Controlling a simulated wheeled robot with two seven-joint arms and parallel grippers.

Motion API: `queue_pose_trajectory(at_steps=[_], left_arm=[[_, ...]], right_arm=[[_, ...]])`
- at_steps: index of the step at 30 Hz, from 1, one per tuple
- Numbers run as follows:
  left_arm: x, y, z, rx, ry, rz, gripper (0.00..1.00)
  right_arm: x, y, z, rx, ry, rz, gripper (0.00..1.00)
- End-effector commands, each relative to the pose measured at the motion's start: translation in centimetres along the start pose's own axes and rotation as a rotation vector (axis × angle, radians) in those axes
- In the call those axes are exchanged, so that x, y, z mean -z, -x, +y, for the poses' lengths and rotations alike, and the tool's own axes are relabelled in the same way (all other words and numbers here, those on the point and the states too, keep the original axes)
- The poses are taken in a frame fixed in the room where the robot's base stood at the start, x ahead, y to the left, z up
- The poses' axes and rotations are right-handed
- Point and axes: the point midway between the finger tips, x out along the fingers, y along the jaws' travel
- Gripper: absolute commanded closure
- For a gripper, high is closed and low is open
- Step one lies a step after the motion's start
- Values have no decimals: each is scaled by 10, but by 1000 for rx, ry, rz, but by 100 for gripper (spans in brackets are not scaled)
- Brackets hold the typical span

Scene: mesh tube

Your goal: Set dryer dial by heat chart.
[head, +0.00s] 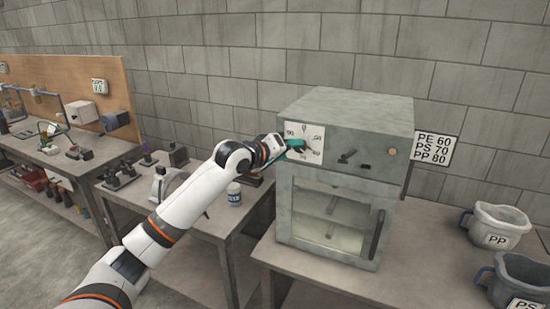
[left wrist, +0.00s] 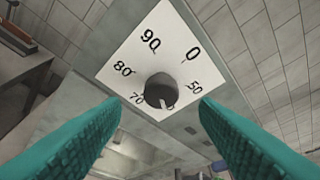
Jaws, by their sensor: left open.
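The grey dryer (head: 345,125) stands on a bench, with a white dial plate (head: 317,131) on its front. In the left wrist view, the plate (left wrist: 177,30) shows 0, 50, 70, 80 and 90 around a dark round knob (left wrist: 158,88). A light mark on the knob points toward the plate's lower edge; its exact reading is unclear. My left gripper (head: 292,148) is open before the dial; its teal fingers (left wrist: 160,118) lie either side of the knob, apparently apart from it. The heat chart (head: 435,148) reads PE 60, PS 70, PP 80. My right gripper is out of view.
A grey bin labelled PP (head: 497,226) and a second bin (head: 522,280) stand on the bench at right. The dryer's glass door (head: 330,220) is closed. A side table (head: 205,215) holds a small white jar (head: 234,193) and tools, below my left arm.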

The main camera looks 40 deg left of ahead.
Motion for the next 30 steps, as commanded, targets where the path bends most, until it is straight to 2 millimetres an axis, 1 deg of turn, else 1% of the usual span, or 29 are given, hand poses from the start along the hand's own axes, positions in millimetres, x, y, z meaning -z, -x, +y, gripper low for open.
queue_pose_trajectory(at_steps=[1,6,11,16,30], left_arm=[[3,11,4,-1,-6,0,45],[3,42,4,-1,-2,1,45],[2,58,2,0,-1,1,45],[1,63,0,0,1,3,45],[1,62,1,-1,1,2,45]], right_arm=[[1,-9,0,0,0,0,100],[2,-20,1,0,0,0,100],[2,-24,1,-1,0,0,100],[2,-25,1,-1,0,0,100],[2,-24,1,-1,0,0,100]])
